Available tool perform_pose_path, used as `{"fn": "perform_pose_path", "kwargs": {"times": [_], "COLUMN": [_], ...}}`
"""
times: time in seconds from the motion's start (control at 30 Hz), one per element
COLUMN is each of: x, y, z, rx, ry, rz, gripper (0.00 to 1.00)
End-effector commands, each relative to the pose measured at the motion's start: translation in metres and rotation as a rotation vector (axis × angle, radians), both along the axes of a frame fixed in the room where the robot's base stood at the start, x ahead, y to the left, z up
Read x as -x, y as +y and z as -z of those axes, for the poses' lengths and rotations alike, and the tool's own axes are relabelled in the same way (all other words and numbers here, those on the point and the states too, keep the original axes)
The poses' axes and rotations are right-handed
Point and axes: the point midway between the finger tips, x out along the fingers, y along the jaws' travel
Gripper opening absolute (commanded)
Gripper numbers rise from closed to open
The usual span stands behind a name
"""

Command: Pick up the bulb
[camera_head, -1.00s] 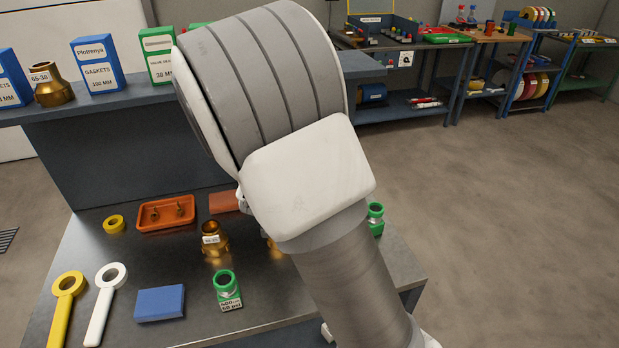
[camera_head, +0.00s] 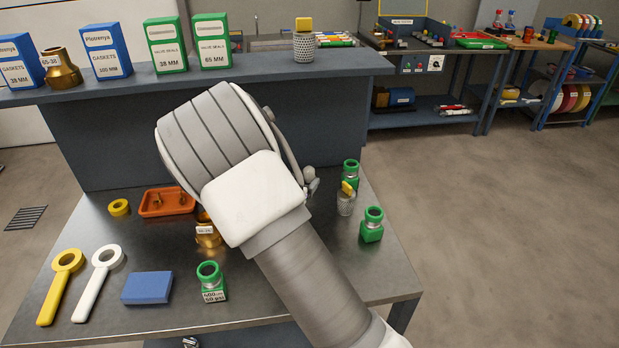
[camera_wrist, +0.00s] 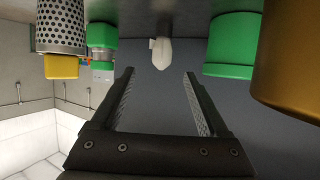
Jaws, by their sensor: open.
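In the wrist view, which shows the scene upside down, a small pale, whitish object (camera_wrist: 161,52) that looks like the bulb is beyond my fingertips and roughly between them. It is near the tabletop in front of the dark panel. My gripper (camera_wrist: 160,73) is open, with nothing between its fingers. In the head view my arm hides the gripper. A small grey rounded shape (camera_head: 312,184) shows beside my arm there; I cannot tell whether it is the bulb or part of me.
A perforated cylinder with a yellow top (camera_wrist: 62,30) and a green fitting (camera_wrist: 102,45) stand left of my fingers. A green cylinder (camera_wrist: 233,45) and a large brass piece (camera_wrist: 292,70) are on the right. An orange tray (camera_head: 167,202) and blue block (camera_head: 147,288) lie on the bench.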

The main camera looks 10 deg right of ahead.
Motion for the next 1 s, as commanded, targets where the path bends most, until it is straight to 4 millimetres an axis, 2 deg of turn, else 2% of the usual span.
{"fn": "perform_pose_path", "kwargs": {"times": [0.1, 0.3, 0.57, 0.83, 1.0], "x": [-0.023, -0.054, -0.068, -0.098, -0.11], "y": [-0.013, -0.026, -0.032, -0.042, -0.047], "z": [0.012, 0.025, 0.031, 0.043, 0.047], "rx": [0.001, 0.0, 0.0, 0.0, -0.001], "ry": [0.0, 0.0, 0.001, 0.0, 0.0], "rz": [0.003, 0.002, 0.0, 0.001, 0.0], "gripper": [0.78, 0.78, 0.78, 0.78, 0.78]}}
